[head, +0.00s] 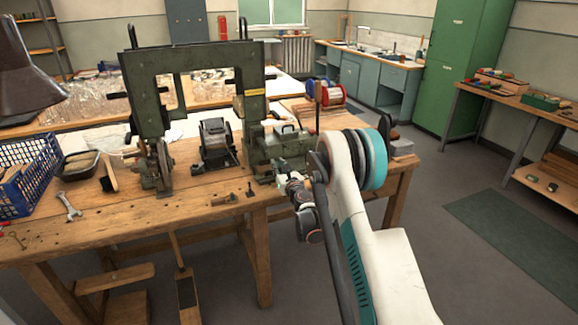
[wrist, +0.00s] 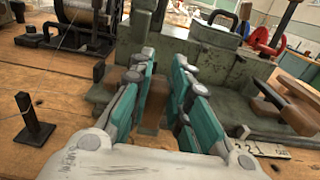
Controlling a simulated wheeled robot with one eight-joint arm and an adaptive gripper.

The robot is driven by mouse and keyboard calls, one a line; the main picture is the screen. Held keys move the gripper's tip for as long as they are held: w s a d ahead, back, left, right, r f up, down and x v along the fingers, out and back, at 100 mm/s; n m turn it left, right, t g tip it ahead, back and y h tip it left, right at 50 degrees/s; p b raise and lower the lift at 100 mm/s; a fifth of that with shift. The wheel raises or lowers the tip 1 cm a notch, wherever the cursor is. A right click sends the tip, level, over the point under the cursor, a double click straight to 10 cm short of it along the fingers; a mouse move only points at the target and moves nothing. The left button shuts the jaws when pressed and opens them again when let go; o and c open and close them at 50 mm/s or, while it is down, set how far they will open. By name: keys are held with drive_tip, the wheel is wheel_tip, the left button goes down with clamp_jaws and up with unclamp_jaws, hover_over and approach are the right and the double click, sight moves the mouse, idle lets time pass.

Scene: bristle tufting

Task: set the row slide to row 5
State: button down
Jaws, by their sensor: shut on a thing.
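The green tufting machine (head: 140,100) stands on the wooden bench. Its low green bed (head: 282,150) is at the right, and the bed also shows in the wrist view (wrist: 205,65). My gripper (head: 283,184) is at the front of this bed. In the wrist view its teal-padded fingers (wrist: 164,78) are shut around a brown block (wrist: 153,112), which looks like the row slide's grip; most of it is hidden. A small white number plate (wrist: 264,150) lies at the lower right, too small and cut off to read a row from. The slide's pointer is not clear.
A dark upright peg on a square foot (wrist: 34,120) stands left of my gripper. A brown-padded lever (wrist: 285,103) is close on the right. The front bench strip is mostly bare.

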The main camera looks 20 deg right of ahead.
drive_tip(key=a, duration=0.5)
drive_tip(key=c, duration=1.5)
unclamp_jaws()
drive_tip(key=shift+a, duration=0.2)
drive_tip(key=shift+d, duration=0.1)
drive_tip(key=shift+s, duration=0.1)
drive_tip(key=shift+s, duration=0.35)
drive_tip(key=s, duration=1.1)
